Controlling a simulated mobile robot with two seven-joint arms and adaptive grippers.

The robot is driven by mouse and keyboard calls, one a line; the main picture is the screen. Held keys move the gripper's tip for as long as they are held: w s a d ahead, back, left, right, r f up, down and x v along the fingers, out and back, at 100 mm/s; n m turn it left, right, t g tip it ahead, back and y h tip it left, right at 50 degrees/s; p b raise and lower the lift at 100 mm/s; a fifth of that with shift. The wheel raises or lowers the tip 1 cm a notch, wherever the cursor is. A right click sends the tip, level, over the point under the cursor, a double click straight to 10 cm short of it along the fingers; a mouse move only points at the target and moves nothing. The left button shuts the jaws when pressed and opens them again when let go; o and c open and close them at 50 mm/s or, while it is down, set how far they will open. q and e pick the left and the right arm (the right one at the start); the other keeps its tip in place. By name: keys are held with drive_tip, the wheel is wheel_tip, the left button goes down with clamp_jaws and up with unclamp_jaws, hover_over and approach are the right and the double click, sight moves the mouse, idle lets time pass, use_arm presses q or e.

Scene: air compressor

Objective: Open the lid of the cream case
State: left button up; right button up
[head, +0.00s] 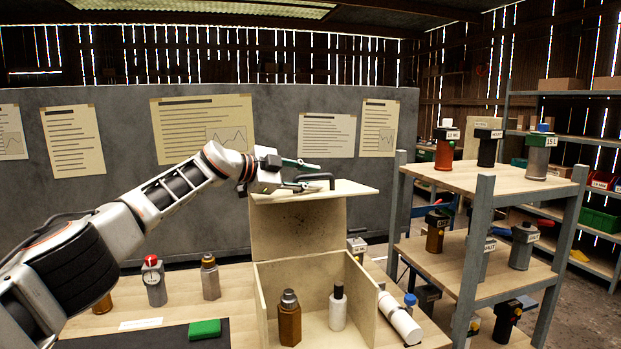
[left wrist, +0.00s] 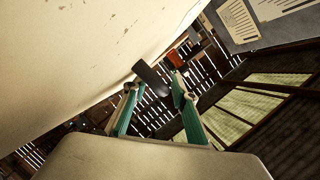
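The cream case (head: 371,301) stands on the table with its lid (head: 285,232) swung up, about upright, at the back. The lid's rim panel (head: 352,190) sticks out at the top and carries a black handle (head: 331,178). My left gripper (head: 308,176) is at this handle, its teal fingers spread apart. In the left wrist view the dark handle (left wrist: 150,74) shows between or just beyond the fingertips; contact cannot be told. The cream lid surface (left wrist: 80,60) fills the upper left there. My right gripper is not in view.
A brown bottle (head: 289,322) and a white bottle with a black cap (head: 338,309) stand inside the case. A white cylinder (head: 400,318) lies right of it. A green block (head: 205,329) and several bottles are at left. A shelf rack (head: 479,230) stands at right.

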use_arm(q)
drive_tip(key=shift+a+r, duration=0.1)
drive_tip(key=shift+a, duration=0.05)
drive_tip(key=shift+s+a+r, duration=0.15)
drive_tip(key=shift+s+a, duration=0.15)
drive_tip(key=shift+a, duration=0.1)
drive_tip(key=v, duration=1)
drive_tip(key=shift+s+a, duration=0.2)
drive_tip(key=shift+a, duration=0.1)
